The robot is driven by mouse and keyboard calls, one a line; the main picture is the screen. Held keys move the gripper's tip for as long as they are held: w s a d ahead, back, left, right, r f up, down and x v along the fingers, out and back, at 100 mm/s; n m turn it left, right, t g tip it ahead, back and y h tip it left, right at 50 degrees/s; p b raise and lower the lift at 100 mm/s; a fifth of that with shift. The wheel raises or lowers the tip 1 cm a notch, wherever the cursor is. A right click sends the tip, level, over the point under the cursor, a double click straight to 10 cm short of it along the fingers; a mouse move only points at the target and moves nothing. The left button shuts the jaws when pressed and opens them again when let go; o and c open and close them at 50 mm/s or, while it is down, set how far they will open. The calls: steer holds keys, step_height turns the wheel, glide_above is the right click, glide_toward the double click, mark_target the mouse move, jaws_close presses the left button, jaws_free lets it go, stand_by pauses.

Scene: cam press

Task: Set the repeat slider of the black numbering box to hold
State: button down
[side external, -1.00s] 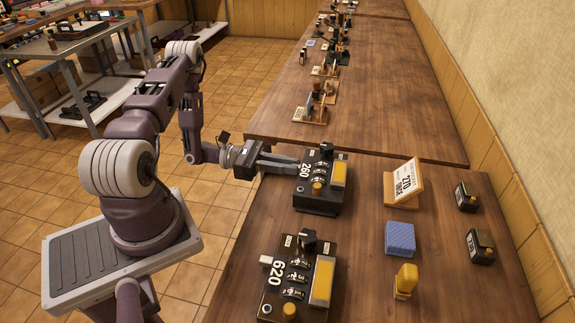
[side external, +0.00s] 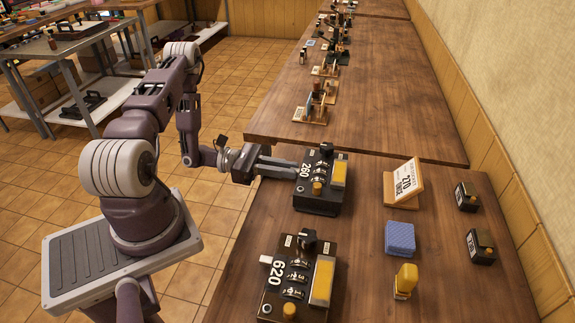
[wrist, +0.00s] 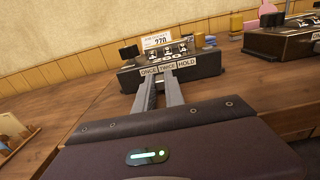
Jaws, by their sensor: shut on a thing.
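The black numbering box marked 260 (side external: 318,197) stands upright on the table, with a yellow pad on top. Its near side shows in the wrist view (wrist: 200,69), with a white label strip (wrist: 186,64) reading ONCE, TWICE, HOLD. My gripper (side external: 296,168) reaches the box's left side in the side view. In the wrist view, my gripper (wrist: 166,75) has its two fingers just below the word TWICE, left of HOLD. The fingers are shut on the repeat slider, which they hide.
A second black box marked 620 (side external: 275,272) stands in front, its pale slider tab (side external: 266,259) sticking out left. A sign (side external: 403,184), blue block (side external: 400,238) and yellow-topped stamp (side external: 405,281) stand to the right.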

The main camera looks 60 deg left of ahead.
mark_target(281, 189)
steer(key=s+d, duration=0.3)
steer(key=shift+s+d, duration=0.25)
steer(key=c, duration=1.4)
jaws_free()
steer(key=shift+a, duration=0.1)
steer(key=v, duration=0.7)
steer(key=shift+r, duration=0.15)
